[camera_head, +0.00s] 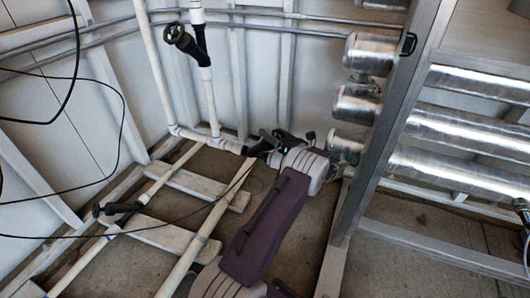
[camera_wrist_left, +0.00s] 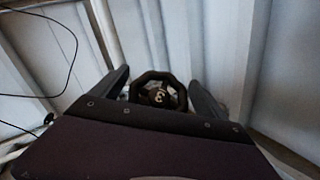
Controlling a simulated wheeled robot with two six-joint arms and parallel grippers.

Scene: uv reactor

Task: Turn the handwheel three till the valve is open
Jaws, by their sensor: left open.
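Handwheel three (camera_wrist_left: 158,92), a black wheel with a pale 3 on its hub, is in the middle of the left wrist view. The two dark fingers of my left gripper (camera_wrist_left: 159,80) stand apart on either side of it, with the wheel between them. I cannot tell whether either finger touches the rim. In the head view my left gripper (camera_head: 273,142) is low by the white pipes, where dark shapes overlap and the wheel is hard to separate from the fingers. The lower part of the wheel is hidden by my gripper body in the wrist view. My right gripper is not in view.
Another black handwheel (camera_head: 184,40) is on the upright white pipe, and one (camera_head: 118,208) is low at the left. Silver cylinders (camera_head: 455,130) and a metal frame post (camera_head: 390,125) stand close on the right. Black cables (camera_head: 122,120) hang at the left.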

